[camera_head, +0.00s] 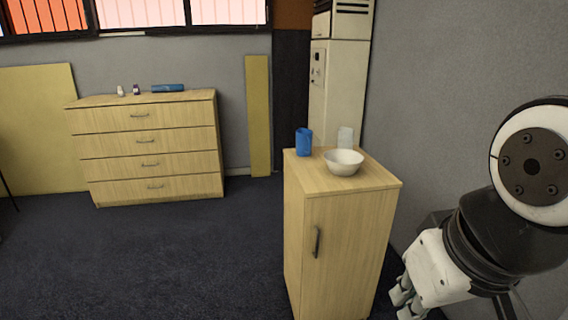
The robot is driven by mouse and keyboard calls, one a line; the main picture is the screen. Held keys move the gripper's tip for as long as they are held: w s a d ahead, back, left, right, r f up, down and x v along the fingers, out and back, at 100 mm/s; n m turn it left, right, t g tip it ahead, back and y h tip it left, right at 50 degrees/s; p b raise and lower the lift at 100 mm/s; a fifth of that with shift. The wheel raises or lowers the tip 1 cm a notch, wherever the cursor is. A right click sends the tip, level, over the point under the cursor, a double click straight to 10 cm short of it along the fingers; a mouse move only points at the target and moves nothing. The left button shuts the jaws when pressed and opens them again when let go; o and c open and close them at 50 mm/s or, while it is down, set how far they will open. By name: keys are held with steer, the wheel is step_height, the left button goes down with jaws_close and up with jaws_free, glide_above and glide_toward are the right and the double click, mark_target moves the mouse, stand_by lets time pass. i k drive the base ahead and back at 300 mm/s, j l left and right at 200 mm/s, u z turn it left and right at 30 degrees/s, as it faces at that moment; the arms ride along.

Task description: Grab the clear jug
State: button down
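A clear, whitish see-through vessel (345,138), which looks like the clear jug, stands at the back of the top of a small wooden cabinet (342,240). A white bowl (343,163) in front hides its lower part. My gripper (405,303) hangs low at the lower right, beside the cabinet's right side and well below its top. It is apart from the jug. Its fingers are small and partly cut off by the bottom of the picture, so I cannot tell whether they are open or shut.
A blue cup (304,142) stands left of the bowl on the cabinet. A wooden drawer chest (148,147) with a blue cylinder (168,88) and small bottles on it stands at the back left. A grey wall (450,60) is at the right. The dark floor (190,260) at left is clear.

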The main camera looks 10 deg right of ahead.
mark_target(346, 135)
steer(key=z, duration=0.3)
steer(key=i+j+z, duration=0.15)
steer(key=z, duration=0.25)
steer(key=i+j+z, duration=0.4)
steer(key=i+j, duration=0.25)
steer(key=i+j+z, duration=0.15)
steer(key=j, duration=0.3)
steer(key=i+j, duration=0.3)
steer(key=i+j+z, duration=0.1)
steer(key=j, duration=0.35)
steer(key=i+j+z, duration=0.1)
steer(key=i+j, duration=0.2)
steer(key=j, duration=0.1)
